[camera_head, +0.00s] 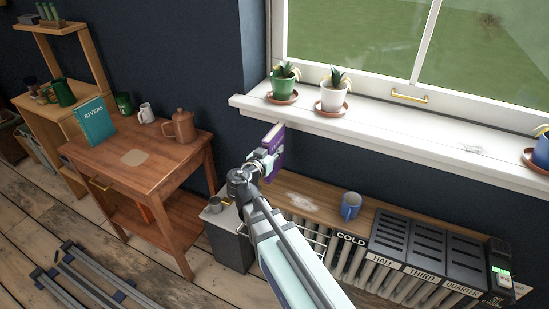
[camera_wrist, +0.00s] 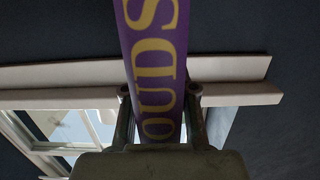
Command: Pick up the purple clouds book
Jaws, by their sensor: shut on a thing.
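The purple clouds book (camera_head: 273,150) is held up in the air in front of the dark wall, just below the white windowsill. In the wrist view the purple book (camera_wrist: 155,60) shows yellow letters reading "OUDS" along its spine; the rest of the title is out of that view. My gripper (camera_wrist: 160,105) is shut on the book, with one finger on each side of it. In the head view my gripper (camera_head: 262,160) is at the book's lower left and its fingers are hard to make out.
A wooden shelf board (camera_head: 305,202) with a blue mug (camera_head: 350,206) lies below. The windowsill (camera_head: 390,142) holds potted plants (camera_head: 334,95). A wooden table (camera_head: 165,158) at left bears a teal "RIVERS" book (camera_head: 95,122), mugs and a brown pot (camera_head: 180,126).

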